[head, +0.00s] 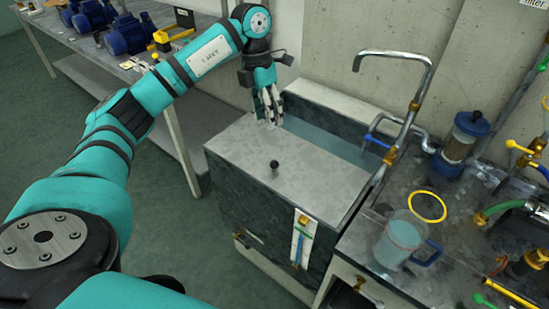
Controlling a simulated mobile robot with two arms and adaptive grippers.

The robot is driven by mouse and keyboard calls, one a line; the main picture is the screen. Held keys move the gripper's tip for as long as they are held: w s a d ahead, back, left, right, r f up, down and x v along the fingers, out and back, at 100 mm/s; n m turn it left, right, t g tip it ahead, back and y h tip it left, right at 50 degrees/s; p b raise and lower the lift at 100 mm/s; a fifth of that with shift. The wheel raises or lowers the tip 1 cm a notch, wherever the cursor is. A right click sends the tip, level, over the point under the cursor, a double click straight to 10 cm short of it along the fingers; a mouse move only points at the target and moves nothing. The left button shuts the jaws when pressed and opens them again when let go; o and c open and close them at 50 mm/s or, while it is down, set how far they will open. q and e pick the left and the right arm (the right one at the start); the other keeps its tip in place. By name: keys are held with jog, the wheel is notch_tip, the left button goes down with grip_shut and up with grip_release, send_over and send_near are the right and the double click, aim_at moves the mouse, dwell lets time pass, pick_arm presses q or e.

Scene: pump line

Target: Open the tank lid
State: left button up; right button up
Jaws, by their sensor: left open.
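The tank (250,212) is a dark grey box standing in the middle of the head view. Its flat light grey lid (312,182) covers most of the top, and a black knob (274,166) stands up from it. A strip of blue-grey water (322,133) shows beyond the lid, along the back side of the tank. My left gripper (268,121) points down at the lid's far left edge, behind the knob and apart from it. Its fingers are open. I cannot tell whether they touch the lid. My right gripper is out of view.
A metal faucet pipe (427,78) with a blue handle rises at the tank's right end. A jug (399,240) stands on the cluttered counter (372,255) at right. A bench (165,100) with blue motors (128,35) is at upper left. Green floor lies between.

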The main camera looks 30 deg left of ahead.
aim_at(274, 161)
pick_arm(q)
jog(key=d+f, duration=0.1)
jog(key=f, duration=0.3)
jog(key=f+p, duration=0.1)
jog(key=f, duration=0.4)
jog(key=d+f, duration=0.1)
jog(key=f, duration=0.4)
jog(key=shift+s+d, duration=0.35)
grip_shut()
